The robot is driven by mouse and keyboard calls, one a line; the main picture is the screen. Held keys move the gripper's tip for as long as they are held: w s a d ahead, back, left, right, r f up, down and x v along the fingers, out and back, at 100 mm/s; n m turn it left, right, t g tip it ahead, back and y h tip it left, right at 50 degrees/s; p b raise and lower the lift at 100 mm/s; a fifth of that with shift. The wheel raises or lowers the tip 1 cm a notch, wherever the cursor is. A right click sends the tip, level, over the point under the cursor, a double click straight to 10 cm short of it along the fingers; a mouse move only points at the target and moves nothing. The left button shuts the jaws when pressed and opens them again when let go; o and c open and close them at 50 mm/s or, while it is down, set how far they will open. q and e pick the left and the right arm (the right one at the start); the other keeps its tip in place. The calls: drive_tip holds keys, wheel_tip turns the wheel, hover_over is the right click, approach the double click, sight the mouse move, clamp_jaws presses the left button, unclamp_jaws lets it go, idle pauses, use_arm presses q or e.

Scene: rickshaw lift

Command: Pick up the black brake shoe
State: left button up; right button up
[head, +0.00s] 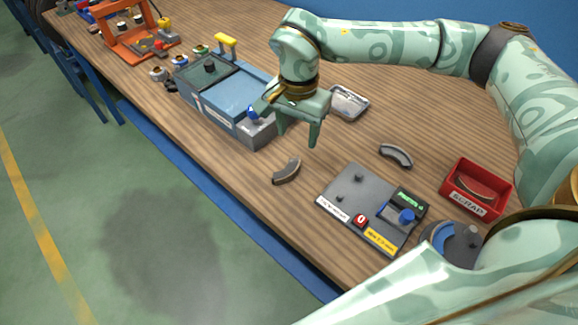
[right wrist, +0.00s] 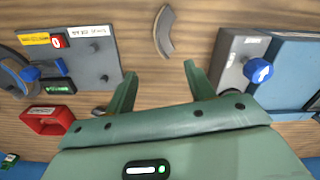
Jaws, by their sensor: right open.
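Two curved brake shoes lie loose on the wooden table. One dark grey-brown shoe (head: 287,171) is near the front edge; the other, a dark grey shoe (head: 396,156), lies behind the grey plate. I cannot tell for sure which is the black one. My right gripper (head: 297,142) is open and empty, pointing down above the table behind the front shoe. In the right wrist view the front shoe (right wrist: 166,32) lies beyond the gap between the open fingertips (right wrist: 160,70), apart from them. My left gripper is not in view.
A grey plate (head: 342,188) with pegs and a blue knob stands at right. A red scrap box (head: 467,202) holds a curved piece. A blue-grey machine (head: 228,97) stands left of my gripper, a silver tray (head: 349,101) behind it. An orange frame (head: 124,41) is far left.

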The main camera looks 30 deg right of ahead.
sight(291, 167)
drive_tip(key=f, duration=0.1)
drive_tip(key=a+f, duration=0.1)
drive_tip(key=shift+w+a+f, duration=0.15)
drive_tip(key=shift+a+f, duration=0.1)
drive_tip(key=shift+f, duration=0.05)
wheel_tip(291, 167, down, 2)
drive_tip(key=shift+d+f+b, duration=0.15)
drive_tip(key=shift+b, duration=0.3)
drive_tip(key=shift+d+f, duration=0.15)
drive_tip(key=shift+d, duration=0.05)
drive_tip(key=shift+a+f+b, duration=0.35)
drive_tip(key=shift+f+b, duration=0.05)
drive_tip(key=shift+f, duration=0.45)
drive_tip(key=f, duration=0.1)
drive_tip(key=f+b, duration=0.1)
drive_tip(key=shift+s+a+f, duration=0.1)
drive_tip(key=shift+s+f, duration=0.1)
drive_tip(key=shift+f, duration=0.55)
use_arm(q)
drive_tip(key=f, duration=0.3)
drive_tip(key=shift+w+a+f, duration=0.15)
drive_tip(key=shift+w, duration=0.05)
use_arm(e)
drive_tip(key=shift+r, duration=0.1)
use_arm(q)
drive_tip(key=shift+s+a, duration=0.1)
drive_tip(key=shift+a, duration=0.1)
use_arm(e)
drive_tip(key=c, duration=1.2)
